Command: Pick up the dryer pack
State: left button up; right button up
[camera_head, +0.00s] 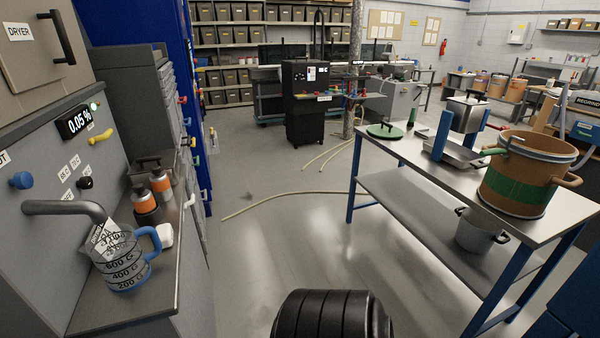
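I cannot tell for certain which thing is the dryer pack. A white packet with dark print (101,241) shows at the clear measuring jug (125,272); I cannot tell if it is inside or behind it. The jug has a blue handle and gram marks and stands on the left counter under a grey spout (65,208). A small white rounded thing (164,236) lies just behind the jug's handle. The grey cabinet at upper left has a panel labelled DRYER (40,60). Neither of my grippers is in view.
Two orange-and-dark canisters (160,184) stand farther back on the counter (92,312). A workbench (407,150) at right carries a brown drum with a green band (517,188); a grey pot (478,232) is on its lower shelf. Open floor lies between; a hose (285,194) crosses it.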

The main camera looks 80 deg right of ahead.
aim_at(165, 231)
jog(key=z, duration=1.3)
